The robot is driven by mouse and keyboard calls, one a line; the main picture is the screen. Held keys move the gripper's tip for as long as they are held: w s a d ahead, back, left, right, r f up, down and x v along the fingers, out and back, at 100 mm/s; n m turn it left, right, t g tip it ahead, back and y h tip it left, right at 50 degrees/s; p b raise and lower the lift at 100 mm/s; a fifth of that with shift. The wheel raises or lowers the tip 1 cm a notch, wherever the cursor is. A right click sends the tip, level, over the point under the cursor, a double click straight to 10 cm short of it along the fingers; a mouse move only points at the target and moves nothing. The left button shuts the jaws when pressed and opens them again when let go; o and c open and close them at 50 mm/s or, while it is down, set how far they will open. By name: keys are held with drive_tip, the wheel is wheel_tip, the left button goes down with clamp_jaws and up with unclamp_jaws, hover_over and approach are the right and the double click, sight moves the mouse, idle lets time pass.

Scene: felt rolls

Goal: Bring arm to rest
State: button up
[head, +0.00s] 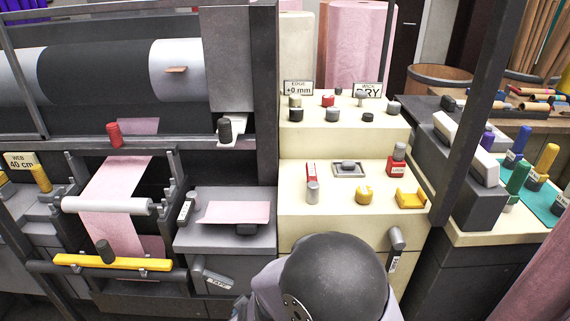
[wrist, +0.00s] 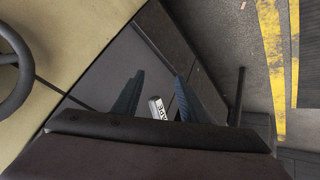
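In the wrist view my gripper (wrist: 156,97) shows two dark blue fingers standing apart with a gap between them. Nothing is held in the gap. Beyond the fingers lies a dark grey panel (wrist: 115,65), and a small light handle or tag with lettering (wrist: 156,109) shows between them. In the head view my arm rises at the bottom centre as a large dark rounded joint, and my gripper is hidden there.
A cream control console (head: 340,225) with knobs and switches stands beyond my arm. Left is a roller machine with a pink web (head: 112,205) and a yellow bar (head: 112,262). Yellow floor stripes (wrist: 270,60) show in the wrist view.

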drive_tip(key=s+d+r+m+g+h, duration=0.1)
drive_tip(key=s+d+r+m+g, duration=0.15)
drive_tip(key=s+d, duration=0.4)
drive_tip(key=s+d+r+m+g+h, duration=0.1)
drive_tip(key=s+d+m+g, duration=0.25)
drive_tip(key=d, duration=0.65)
drive_tip(key=s+d+r+m+g+h, duration=0.1)
drive_tip(key=s+d+r+m+g, duration=0.1)
drive_tip(key=s+d+m, duration=0.35)
wheel_tip(320, 180, up, 23)
drive_tip(key=d+n+p, duration=0.2)
drive_tip(key=p, duration=2.1)
drive_tip(key=shift+d+f, duration=0.15)
drive_tip(key=shift+d, duration=0.1)
